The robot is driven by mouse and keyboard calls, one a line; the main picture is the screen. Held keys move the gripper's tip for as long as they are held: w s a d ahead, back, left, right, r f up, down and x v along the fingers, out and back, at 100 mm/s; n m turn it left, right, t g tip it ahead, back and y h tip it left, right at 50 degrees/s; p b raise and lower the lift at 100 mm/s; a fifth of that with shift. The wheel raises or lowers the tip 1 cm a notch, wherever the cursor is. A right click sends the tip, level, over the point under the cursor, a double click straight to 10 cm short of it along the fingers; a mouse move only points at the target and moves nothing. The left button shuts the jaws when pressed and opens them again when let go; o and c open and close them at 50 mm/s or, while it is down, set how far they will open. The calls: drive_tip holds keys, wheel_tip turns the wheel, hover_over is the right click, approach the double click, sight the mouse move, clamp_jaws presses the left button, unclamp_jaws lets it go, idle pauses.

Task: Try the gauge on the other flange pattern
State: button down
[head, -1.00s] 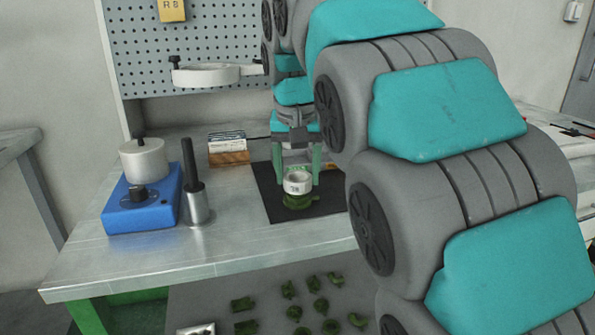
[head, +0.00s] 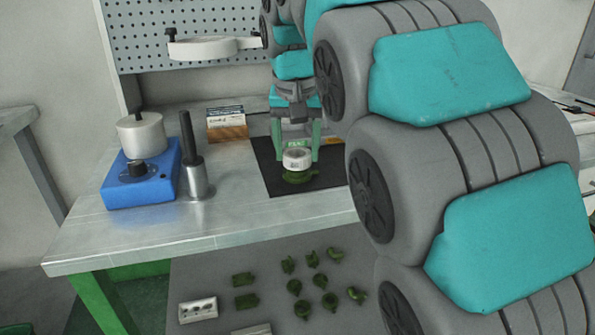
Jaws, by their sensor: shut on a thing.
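My gripper (head: 301,152) points down over the black mat (head: 277,184) on the bench. Its green fingers are shut on the white ring-shaped gauge (head: 297,159). A dark green flange pattern (head: 299,177) lies on the mat directly below the gauge, with a stub to the right. The gauge overlaps the pattern's top in the head view. I cannot tell whether it rests on the pattern or hangs just above it. No second flange pattern can be told apart on the mat.
A blue wax pot unit (head: 140,185), a metal cylinder with a dark handle (head: 194,180) and a card box (head: 227,131) stand left of the mat. A white ring (head: 203,47) sticks out from the pegboard. Several green pieces (head: 294,287) lie lower down, before the bench. My arm hides the right side.

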drive_tip(key=shift+f, duration=0.5)
idle(1.7)
drive_tip(key=shift+r, duration=0.15)
drive_tip(key=shift+r+p, duration=1.2)
drive_tip(key=shift+r, duration=1.45)
